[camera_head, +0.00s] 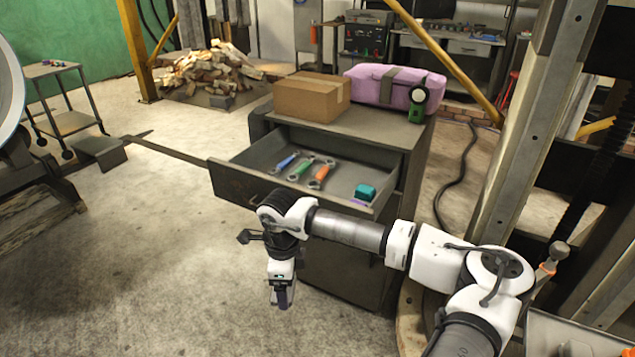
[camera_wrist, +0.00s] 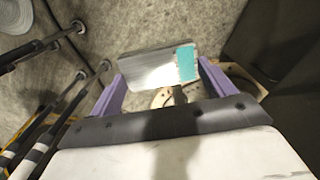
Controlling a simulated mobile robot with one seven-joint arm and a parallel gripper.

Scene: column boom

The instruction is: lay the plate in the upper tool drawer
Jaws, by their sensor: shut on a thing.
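My gripper (camera_head: 282,298) hangs pointing down in front of the tool cabinet (camera_head: 395,130), outside and below the open upper drawer (camera_head: 234,186). In the wrist view my gripper's two purple fingers (camera_wrist: 163,84) are shut on the plate (camera_wrist: 150,68), a flat grey metal piece with a teal patch on its right part. In the head view the plate is mostly hidden at the gripper.
A cardboard box (camera_head: 308,97) and a pink case (camera_head: 390,87) stand on the cabinet top, with a green round device (camera_head: 418,101) at its edge. My arm passes close along the drawer's front right. The drawer floor has bare room between the orange wrench and the teal block.

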